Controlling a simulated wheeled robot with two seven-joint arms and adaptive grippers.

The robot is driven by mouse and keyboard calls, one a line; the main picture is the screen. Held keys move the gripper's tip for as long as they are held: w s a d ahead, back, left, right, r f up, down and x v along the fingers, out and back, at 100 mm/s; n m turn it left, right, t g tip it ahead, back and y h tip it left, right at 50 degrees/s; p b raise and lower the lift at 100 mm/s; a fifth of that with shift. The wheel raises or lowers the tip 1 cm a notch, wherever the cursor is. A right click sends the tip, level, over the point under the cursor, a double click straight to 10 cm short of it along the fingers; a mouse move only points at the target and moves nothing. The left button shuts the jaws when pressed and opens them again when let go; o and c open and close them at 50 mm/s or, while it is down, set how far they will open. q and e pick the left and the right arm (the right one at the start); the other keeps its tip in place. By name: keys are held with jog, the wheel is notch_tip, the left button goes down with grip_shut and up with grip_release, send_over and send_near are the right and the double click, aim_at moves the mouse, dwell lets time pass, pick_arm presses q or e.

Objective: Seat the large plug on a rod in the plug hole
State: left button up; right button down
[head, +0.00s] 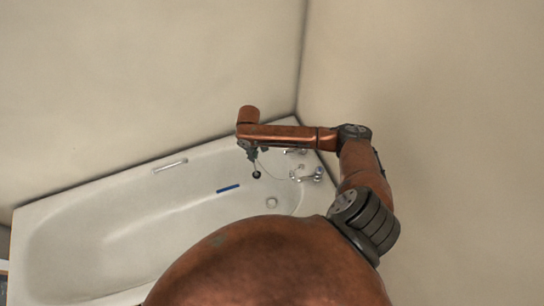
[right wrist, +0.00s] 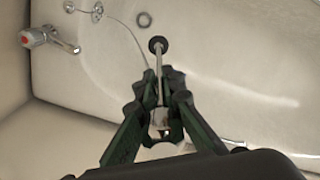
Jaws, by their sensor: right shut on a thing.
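The plug is a dark round disc (right wrist: 158,45) on the end of a thin pale rod (right wrist: 159,70). My right gripper (right wrist: 159,88) is shut on the rod's near end, and the plug sticks out beyond the fingertips. In the head view the right gripper (head: 252,154) hangs over the bathtub with the plug (head: 257,175) below it. The plug hole (head: 271,202) is a grey ring in the tub floor; it also shows in the right wrist view (right wrist: 144,19). There the plug appears beside the hole, apart from it. My left gripper is not in view.
The white bathtub (head: 75,245) stands in a corner against two walls. Taps (head: 312,175) sit on its right end, close to the arm. A thin chain (right wrist: 122,35) runs near the plug. A blue bar (head: 228,188) lies inside the tub. A grab handle (head: 170,165) is on the far side.

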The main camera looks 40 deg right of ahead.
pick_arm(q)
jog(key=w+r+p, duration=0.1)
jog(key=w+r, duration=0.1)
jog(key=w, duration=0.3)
pick_arm(e)
jog(key=s+d+f+n+b, duration=0.2)
jog(key=s+d+f+b, duration=0.15)
jog(key=d+f, duration=0.6)
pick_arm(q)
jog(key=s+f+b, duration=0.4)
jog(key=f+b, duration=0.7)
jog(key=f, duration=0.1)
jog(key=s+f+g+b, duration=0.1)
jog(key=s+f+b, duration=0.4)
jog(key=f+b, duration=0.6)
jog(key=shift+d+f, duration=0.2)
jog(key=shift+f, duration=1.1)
pick_arm(e)
notch_tip(320, 180, down, 33)
jog(key=w+a, duration=0.1)
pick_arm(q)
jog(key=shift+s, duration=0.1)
pick_arm(e)
jog(key=shift+f, duration=0.1)
